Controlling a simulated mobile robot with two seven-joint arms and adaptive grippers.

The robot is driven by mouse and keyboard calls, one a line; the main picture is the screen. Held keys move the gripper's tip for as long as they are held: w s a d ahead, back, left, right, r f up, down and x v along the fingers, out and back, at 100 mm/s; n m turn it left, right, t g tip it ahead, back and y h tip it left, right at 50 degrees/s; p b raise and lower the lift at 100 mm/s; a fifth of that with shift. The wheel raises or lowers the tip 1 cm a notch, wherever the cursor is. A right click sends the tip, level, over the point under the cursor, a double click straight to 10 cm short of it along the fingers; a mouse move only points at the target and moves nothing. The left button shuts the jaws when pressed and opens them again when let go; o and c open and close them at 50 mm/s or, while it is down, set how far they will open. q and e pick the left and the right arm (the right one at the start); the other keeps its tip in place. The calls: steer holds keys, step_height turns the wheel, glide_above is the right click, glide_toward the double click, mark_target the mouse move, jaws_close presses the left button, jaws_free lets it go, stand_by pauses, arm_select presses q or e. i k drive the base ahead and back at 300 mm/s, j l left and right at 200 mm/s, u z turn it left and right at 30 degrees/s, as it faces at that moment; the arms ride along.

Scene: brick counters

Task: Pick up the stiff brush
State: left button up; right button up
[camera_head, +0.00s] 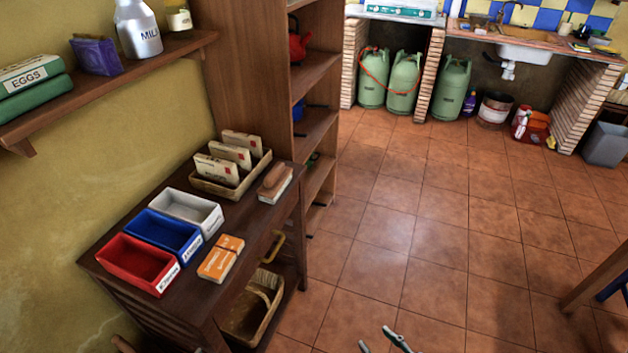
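The stiff brush (274,184), with a brown wooden back and pale bristles below, lies at the right edge of the dark wooden cabinet top (236,237), beside a tray of packets. My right gripper (382,343) shows only its fingertips at the bottom edge, over the tiled floor. The tips are apart with nothing seen between them. It is well below and to the right of the brush in the picture, not touching it. My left gripper is not in view.
Red (128,269), blue (160,238) and white (189,214) bins stand on the cabinet, with orange boxes (221,258) in front. A tray (231,187) holds upright packets. A tall shelf (314,67) rises behind the brush. The floor (420,230) is clear.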

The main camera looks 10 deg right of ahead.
mark_target(280, 177)
steer(key=k+u, duration=0.25)
steer(key=k, duration=0.25)
steer(key=u, duration=3.2)
steer(key=l+u, duration=0.15)
steer(key=u, duration=0.2)
steer(key=l+u, duration=0.2)
steer(key=u, duration=0.15)
steer(key=k+l+u, duration=0.1)
steer(key=u, duration=0.25)
steer(key=k+l, duration=0.2)
steer(key=k, duration=0.3)
steer(key=k+l, duration=0.2)
steer(key=k, duration=0.3)
steer(key=k+l, duration=0.2)
steer(key=k, duration=0.3)
steer(key=k+l, duration=0.15)
steer(key=k, duration=0.35)
steer(key=k+l, duration=0.2)
steer(key=k, duration=0.25)
